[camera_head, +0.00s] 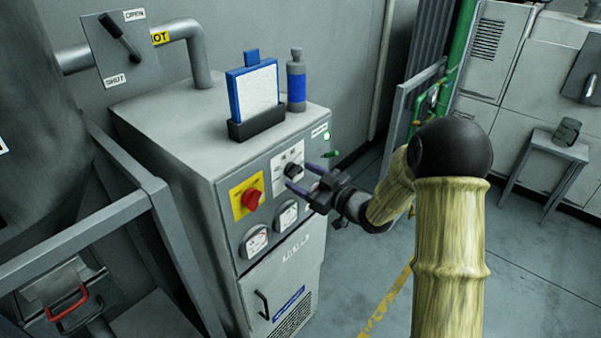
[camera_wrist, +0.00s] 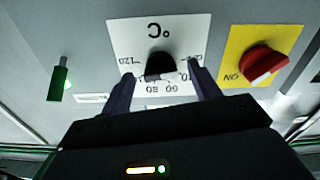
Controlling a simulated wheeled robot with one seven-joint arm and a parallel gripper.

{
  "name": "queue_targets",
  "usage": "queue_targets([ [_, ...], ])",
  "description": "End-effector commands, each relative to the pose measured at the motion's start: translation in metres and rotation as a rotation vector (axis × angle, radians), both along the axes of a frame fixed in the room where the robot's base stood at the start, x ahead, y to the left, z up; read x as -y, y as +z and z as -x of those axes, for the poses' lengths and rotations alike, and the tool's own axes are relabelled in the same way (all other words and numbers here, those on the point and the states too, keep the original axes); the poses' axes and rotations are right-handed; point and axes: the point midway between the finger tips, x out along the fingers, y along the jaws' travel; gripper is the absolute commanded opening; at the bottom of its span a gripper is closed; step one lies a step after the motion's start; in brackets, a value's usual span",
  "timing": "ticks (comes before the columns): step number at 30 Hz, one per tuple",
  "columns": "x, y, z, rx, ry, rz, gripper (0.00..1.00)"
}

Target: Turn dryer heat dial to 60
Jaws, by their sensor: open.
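The dryer cabinet (camera_head: 262,155) is grey, with a front panel facing right. Its heat dial (camera_head: 292,171) is a black knob on a white plate. In the wrist view the dial (camera_wrist: 161,66) sits on the plate (camera_wrist: 190,27), which is marked °C and appears upside down, with numbers including 60 and 120 around the knob. My gripper (camera_head: 302,178) is open in front of the panel. In the wrist view its two fingers (camera_wrist: 160,88) stand on either side of the knob, apart from it. The knob's exact pointer setting cannot be read.
A red switch (camera_head: 250,199) on a yellow plate is left of the dial. A green-handled control (camera_head: 331,154) is to its right. Two gauges (camera_head: 256,240) sit below. A clipboard (camera_head: 254,92) and blue bottle (camera_head: 296,83) stand on top. Open floor lies to the right.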

Motion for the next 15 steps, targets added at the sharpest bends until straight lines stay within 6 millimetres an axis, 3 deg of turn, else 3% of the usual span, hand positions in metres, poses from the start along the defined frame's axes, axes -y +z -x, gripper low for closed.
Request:
queue_targets([
  [4, -0.0104, 0.0004, -0.0080, 0.000, 0.000, 0.000, 0.62],
  [13, -0.0119, -0.0002, -0.0092, 0.000, -0.001, 0.000, 0.62],
  [15, -0.0118, -0.0002, -0.0091, 0.000, -0.001, 0.000, 0.48],
])
